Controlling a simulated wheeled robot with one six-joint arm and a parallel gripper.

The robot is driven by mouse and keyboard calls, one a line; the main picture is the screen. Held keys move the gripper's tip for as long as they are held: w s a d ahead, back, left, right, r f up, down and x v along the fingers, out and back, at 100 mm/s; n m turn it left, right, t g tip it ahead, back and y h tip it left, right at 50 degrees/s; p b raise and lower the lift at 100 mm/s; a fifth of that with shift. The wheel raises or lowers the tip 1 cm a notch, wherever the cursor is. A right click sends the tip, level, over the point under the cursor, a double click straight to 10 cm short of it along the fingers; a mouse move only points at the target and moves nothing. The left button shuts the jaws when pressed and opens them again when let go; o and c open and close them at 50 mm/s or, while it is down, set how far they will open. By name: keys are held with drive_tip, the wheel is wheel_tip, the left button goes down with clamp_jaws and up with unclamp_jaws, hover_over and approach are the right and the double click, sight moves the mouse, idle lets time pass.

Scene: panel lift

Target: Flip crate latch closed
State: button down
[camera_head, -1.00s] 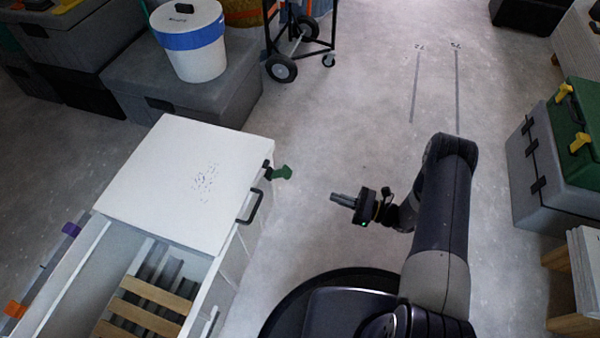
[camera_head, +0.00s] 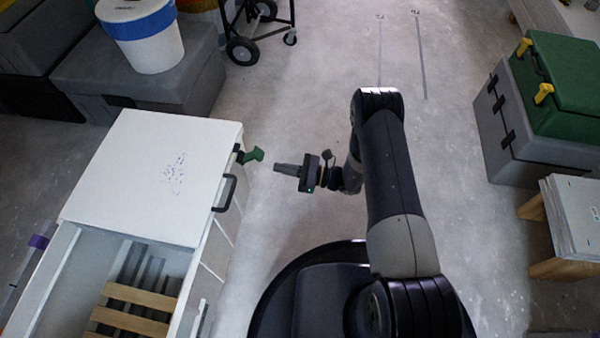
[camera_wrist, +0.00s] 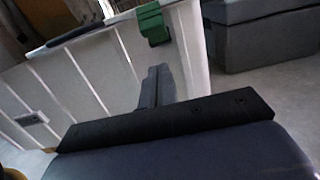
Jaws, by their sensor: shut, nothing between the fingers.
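The white crate (camera_head: 205,255) stands at the left in the head view, with a white lid panel (camera_head: 140,165) over its far part. A green latch (camera_head: 254,155) sticks out from the crate's right side near the far corner. It also shows in the wrist view (camera_wrist: 153,24), at the top of the crate's wall (camera_wrist: 95,70). My gripper (camera_head: 276,168) is shut and empty. It points left toward the crate, a short gap to the right of the latch. In the wrist view the fingers (camera_wrist: 157,75) lie below the latch in the picture, apart from it.
A black handle (camera_head: 226,193) juts from the crate's right side, nearer than the latch. Wooden slats (camera_head: 128,308) lie in the open near part. A grey box (camera_head: 150,85) with a white bucket and a wheeled cart (camera_head: 243,50) stand behind.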

sight(252, 156)
drive_tip(key=shift+w+a+r+b, duration=0.1)
drive_tip(key=shift+a+r+b, duration=0.2)
drive_tip(key=shift+a+r, duration=1.1)
drive_tip(key=shift+d+r, duration=0.1)
drive_tip(key=shift+r, duration=0.15)
drive_tip(key=shift+r+h+p, duration=0.2)
drive_tip(key=shift+h+p, duration=0.45)
drive_tip(key=shift+h, duration=0.05)
